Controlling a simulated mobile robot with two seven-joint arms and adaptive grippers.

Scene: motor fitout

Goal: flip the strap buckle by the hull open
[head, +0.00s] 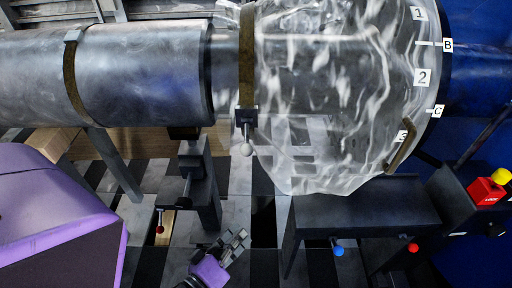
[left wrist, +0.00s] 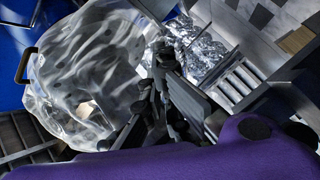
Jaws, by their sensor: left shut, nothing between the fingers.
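A brown strap (head: 247,60) runs around the grey cylinder at the edge of the clear plastic sheet (head: 330,90), on the side nearer the blue hull (head: 478,85). Its dark buckle (head: 244,118) sits at the strap's lower end, with a lever ending in a pale round knob (head: 247,149) hanging down. My left gripper (head: 238,238) is low in the head view, below the buckle and apart from it. It is shut and empty. In the left wrist view the gripper (left wrist: 163,62) shows in front of the plastic sheet; the buckle cannot be made out there. My right gripper is not in view.
A second brown strap (head: 72,80) circles the cylinder farther left. A dark stand (head: 200,185) with a red-knobbed lever (head: 160,229) is left of the buckle. A dark bench (head: 365,205) has blue and red knobs below. A red box (head: 486,192) with a yellow button is at right.

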